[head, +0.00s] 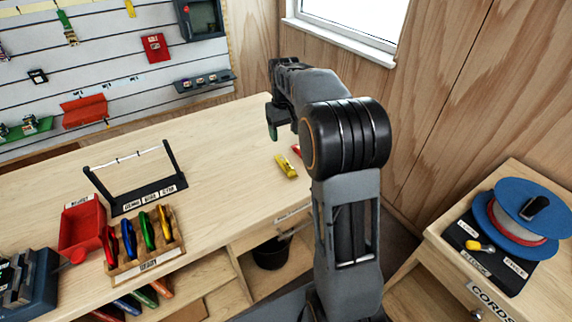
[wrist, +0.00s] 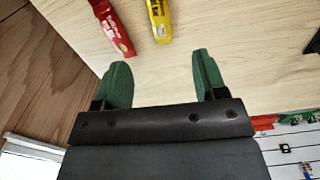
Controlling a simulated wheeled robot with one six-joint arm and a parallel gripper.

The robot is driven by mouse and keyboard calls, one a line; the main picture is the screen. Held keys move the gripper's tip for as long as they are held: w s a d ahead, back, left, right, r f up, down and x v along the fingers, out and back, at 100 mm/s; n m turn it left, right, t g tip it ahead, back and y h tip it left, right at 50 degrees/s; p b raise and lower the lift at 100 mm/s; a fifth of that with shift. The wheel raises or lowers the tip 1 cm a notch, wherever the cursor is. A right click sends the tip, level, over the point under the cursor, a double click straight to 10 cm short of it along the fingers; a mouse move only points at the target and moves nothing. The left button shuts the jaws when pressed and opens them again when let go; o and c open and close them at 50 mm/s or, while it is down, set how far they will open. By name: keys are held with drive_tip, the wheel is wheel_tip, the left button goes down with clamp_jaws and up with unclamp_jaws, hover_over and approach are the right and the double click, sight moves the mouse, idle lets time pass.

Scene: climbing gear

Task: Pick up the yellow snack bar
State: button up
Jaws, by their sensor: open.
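The yellow snack bar (head: 286,166) lies on the wooden bench, near its right end. In the wrist view the yellow snack bar (wrist: 159,20) is at the top, just beyond and between my fingertips, not touching them. A red snack bar (wrist: 113,28) lies to its left in the wrist view; a small part of this red bar (head: 296,151) shows beside my arm in the head view. My gripper (wrist: 155,80) has green fingers spread apart with nothing between them. In the head view my gripper (head: 272,122) is partly hidden by my arm, above the bench.
A black stand with a bar (head: 140,195), a red bin (head: 82,228) and a rack of coloured carabiners (head: 145,260) stand to the left on the bench. A cord spool (head: 520,215) sits on the right cabinet. Bench space around the bars is clear.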

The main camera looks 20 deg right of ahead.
hover_over(285, 163)
wheel_tip(285, 163, down, 8)
drive_tip(key=shift+d+r, duration=0.1)
drive_tip(key=shift+r, duration=0.1)
drive_tip(key=shift+s+f+p, duration=0.1)
drive_tip(key=shift+f+p, duration=0.5)
drive_tip(key=shift+f, duration=2.2)
drive_tip(key=shift+c, duration=0.4)
drive_tip(key=c, duration=0.9)
drive_tip(key=shift+c, duration=0.2)
drive_tip(key=shift+r, duration=0.15)
